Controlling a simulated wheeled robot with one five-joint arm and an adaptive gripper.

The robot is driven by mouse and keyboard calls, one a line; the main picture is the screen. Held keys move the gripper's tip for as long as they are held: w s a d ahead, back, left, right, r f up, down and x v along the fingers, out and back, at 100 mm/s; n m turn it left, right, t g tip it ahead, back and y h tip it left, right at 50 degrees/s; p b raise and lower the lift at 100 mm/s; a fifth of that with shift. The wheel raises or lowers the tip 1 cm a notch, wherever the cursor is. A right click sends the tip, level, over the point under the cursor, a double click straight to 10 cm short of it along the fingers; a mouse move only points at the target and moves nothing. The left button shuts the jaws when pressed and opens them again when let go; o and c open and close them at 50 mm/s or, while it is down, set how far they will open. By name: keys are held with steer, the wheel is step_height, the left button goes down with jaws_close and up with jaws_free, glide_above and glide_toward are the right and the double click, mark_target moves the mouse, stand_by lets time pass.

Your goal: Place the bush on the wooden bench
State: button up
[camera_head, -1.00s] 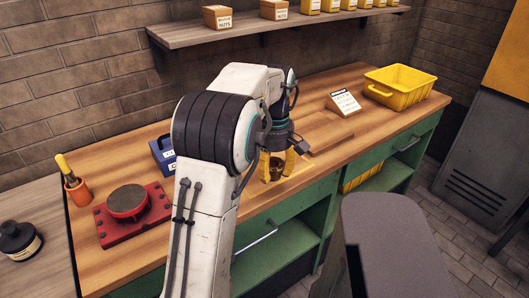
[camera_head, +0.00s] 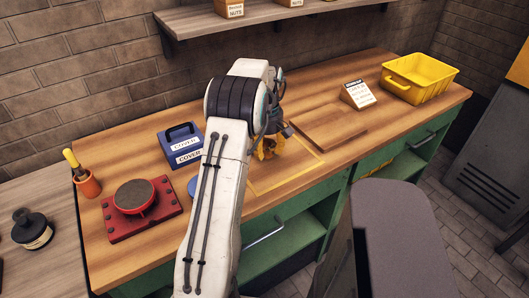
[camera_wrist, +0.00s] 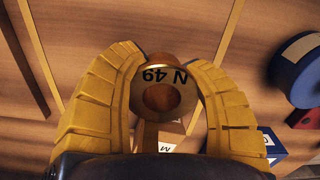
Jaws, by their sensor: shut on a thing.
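My gripper (camera_head: 268,147) has yellow ribbed fingers and is over the wooden bench (camera_head: 235,105), by the yellow outlined square on its top. In the wrist view my gripper (camera_wrist: 160,105) is shut on the bush (camera_wrist: 183,75), a copper-coloured ring with a pale flat face marked "N 49" and a round bore. The face points at the wrist camera. In the head view the fingers and arm mostly hide the bush. Whether it touches the bench top cannot be told.
Left of my arm are a blue labelled box (camera_head: 181,146), a red block with a round top (camera_head: 133,196) and an orange cup (camera_head: 87,184). To the right are a sign (camera_head: 358,94), a wooden board and a yellow crate (camera_head: 421,78). The outlined square (camera_head: 285,172) looks clear.

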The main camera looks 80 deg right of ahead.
mark_target(264, 163)
steer(key=shift+w+d+f+p, duration=0.35)
steer(key=shift+w+d+f, duration=0.1)
steer(key=shift+d, duration=0.2)
step_height(264, 163, down, 3)
steer(key=p, duration=0.3)
steer(key=shift+r, duration=0.15)
steer(key=shift+f, duration=0.6)
steer(key=shift+f, duration=0.25)
steer(key=o, duration=1.4)
steer(key=shift+r, duration=0.2)
